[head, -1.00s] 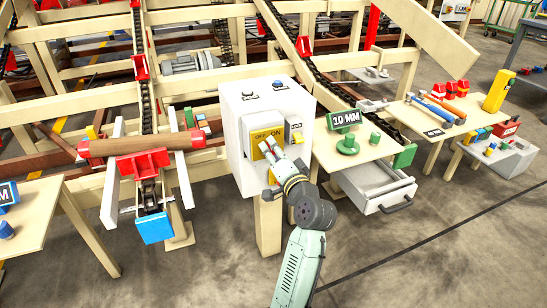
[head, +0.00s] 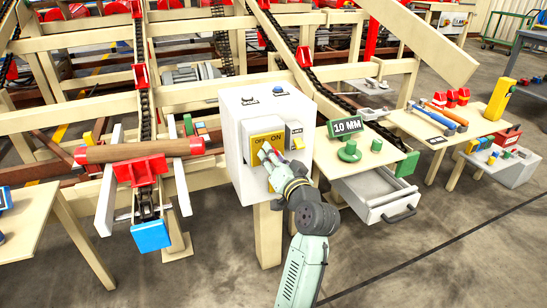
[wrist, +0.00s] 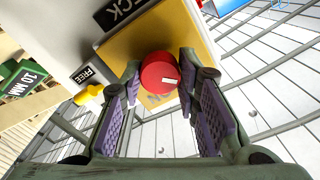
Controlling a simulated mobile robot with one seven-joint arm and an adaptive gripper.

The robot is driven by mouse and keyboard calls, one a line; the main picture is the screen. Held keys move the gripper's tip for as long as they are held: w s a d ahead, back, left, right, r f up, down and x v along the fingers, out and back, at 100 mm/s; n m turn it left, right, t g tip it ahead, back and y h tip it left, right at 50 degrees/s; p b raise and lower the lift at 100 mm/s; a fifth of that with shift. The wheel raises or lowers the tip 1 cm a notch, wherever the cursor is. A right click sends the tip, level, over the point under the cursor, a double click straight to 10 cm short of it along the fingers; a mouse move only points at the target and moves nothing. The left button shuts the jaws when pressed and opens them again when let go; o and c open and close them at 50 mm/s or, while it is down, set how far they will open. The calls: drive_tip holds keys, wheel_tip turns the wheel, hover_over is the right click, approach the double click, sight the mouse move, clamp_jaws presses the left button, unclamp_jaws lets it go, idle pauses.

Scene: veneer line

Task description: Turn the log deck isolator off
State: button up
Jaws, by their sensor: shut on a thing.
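The log deck isolator is a red round knob (wrist: 158,72) with a short white mark, on a yellow plate (head: 278,138) labelled OFF at left and ON at right. The plate is on the front of a white control box (head: 236,150). My gripper (head: 264,152) reaches up to the plate, its fingers shut around the knob's two sides in the wrist view (wrist: 160,76). In the head view my fingers hide the knob. The white mark lies right of the knob's middle in the wrist view; I cannot tell which label it points at.
A yellow lever (wrist: 90,94) labelled FREE is beside the plate, near my left finger. A side table (head: 352,168) with a green 10 MM sign (head: 346,127) and an open drawer (head: 376,196) stand close right of my arm. A log (head: 140,150) lies left.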

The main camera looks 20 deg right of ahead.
drive_tip(key=o, duration=1.2)
drive_tip(key=s, duration=1.2)
drive_tip(key=shift+d, duration=0.2)
